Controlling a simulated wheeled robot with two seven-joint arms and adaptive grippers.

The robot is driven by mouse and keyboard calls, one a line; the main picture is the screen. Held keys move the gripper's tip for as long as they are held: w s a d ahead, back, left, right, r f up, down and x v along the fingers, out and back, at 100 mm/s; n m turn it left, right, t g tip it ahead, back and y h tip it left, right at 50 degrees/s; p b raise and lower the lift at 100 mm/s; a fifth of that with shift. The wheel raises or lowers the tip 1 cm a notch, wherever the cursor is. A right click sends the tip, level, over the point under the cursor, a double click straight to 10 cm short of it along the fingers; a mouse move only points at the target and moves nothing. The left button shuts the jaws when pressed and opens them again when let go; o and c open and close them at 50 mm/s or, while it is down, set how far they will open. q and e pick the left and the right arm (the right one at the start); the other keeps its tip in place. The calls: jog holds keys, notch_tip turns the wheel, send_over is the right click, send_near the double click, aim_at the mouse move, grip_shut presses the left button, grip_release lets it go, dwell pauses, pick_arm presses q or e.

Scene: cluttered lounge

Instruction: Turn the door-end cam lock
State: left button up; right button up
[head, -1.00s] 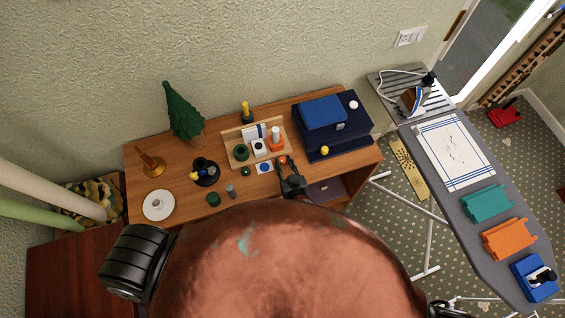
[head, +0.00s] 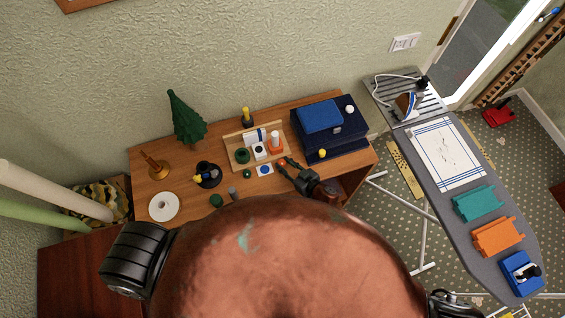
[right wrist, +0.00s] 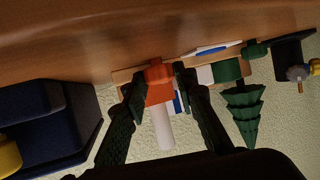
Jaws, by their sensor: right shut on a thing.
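My right gripper (head: 283,163) is low over the wooden desk, in front of the small wooden rack. It is shut on a small orange piece (right wrist: 155,71), which shows between its fingertips in the right wrist view (right wrist: 160,78). An orange-and-white upright item (head: 275,141) stands on the rack just behind. The dark blue case (head: 345,140) stands right of the gripper, apart from it. It has a grey catch (head: 337,129), a yellow knob (head: 322,154) and a white knob (head: 350,109). I cannot tell which part is the door-end cam lock. My left gripper is out of view.
The wooden rack (head: 232,155) holds several small items. A small tree (head: 187,118), a brown stand (head: 155,165), a white disc (head: 164,207) and a dark dish (head: 208,174) crowd the desk's left. The ironing board (head: 490,266) stands right, near the glass door.

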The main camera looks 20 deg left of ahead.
jog(key=shift+w+n+g+y, duration=0.1)
jog(key=shift+n+g+y, duration=0.3)
jog(key=shift+n+g, duration=0.45)
jog(key=shift+n+y, duration=0.25)
jog(key=shift+y, duration=0.05)
jog(key=shift+g, duration=0.45)
jog(key=o, duration=1.2)
jog(key=shift+c, duration=0.2)
jog(key=shift+d, duration=0.1)
jog(key=shift+d+r, duration=0.15)
jog(key=shift+d, duration=0.2)
jog(key=v, duration=0.7)
jog(key=shift+r, duration=0.1)
